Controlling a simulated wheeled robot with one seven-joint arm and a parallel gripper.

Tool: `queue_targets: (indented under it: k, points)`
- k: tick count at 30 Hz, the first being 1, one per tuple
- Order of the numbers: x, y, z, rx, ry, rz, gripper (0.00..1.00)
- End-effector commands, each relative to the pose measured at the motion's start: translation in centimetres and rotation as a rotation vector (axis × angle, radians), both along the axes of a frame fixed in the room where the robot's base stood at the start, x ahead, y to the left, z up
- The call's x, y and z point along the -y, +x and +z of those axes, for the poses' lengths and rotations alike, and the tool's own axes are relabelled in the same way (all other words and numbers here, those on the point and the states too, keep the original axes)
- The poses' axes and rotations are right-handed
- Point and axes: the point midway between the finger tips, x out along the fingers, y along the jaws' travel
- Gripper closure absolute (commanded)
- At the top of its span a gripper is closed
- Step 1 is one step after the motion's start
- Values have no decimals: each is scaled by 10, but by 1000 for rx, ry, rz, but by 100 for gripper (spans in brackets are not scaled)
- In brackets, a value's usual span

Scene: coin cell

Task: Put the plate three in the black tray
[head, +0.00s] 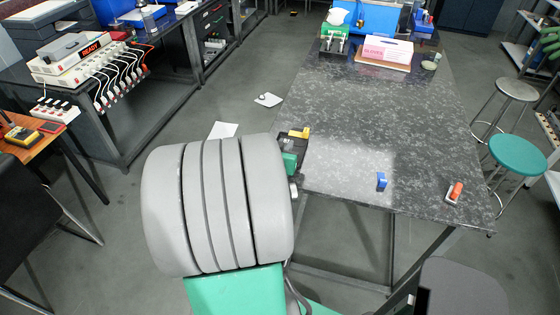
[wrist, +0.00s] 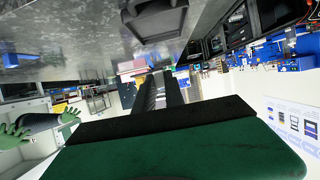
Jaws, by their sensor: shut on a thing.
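My gripper shows in the wrist view, where its dark fingers (wrist: 162,92) reach out past the green hand. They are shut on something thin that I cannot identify. Plate three cannot be made out for certain in either view. A black tray-like thing (wrist: 155,20) shows against the grey stone tabletop at the top of the wrist view, apart from the fingers in the picture. In the head view, my large grey arm hides most of the gripper and the left edge of the table. A dark thing shows just beside the arm there, partly hidden.
The speckled stone table (head: 350,110) is mostly bare. A yellow piece (head: 300,132) is at its left edge, a blue piece (head: 381,182) and an orange piece (head: 455,191) near its front. A pink-labelled box (head: 387,52) stands at the back. A teal stool (head: 517,150) is at the right.

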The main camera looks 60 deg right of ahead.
Motion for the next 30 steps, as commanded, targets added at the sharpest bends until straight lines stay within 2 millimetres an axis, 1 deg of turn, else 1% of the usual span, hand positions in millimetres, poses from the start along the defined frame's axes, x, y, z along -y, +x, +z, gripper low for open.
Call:
queue_targets:
  k: [1,2,3,6,13,18,25,29,30]
  points:
    - [10,9,-15,-1,1,1,100]
    - [16,14,-19,-1,1,1,100]
    - [21,18,-32,-2,3,2,100]
    - [34,29,-51,-2,2,2,100]
    - [49,42,-68,-2,0,1,100]
    - [51,44,-98,-2,2,1,100]
    - [51,44,-97,0,-1,1,100]
    - [51,43,-101,-1,0,1,100]
    - [51,43,-101,-1,0,1,86]
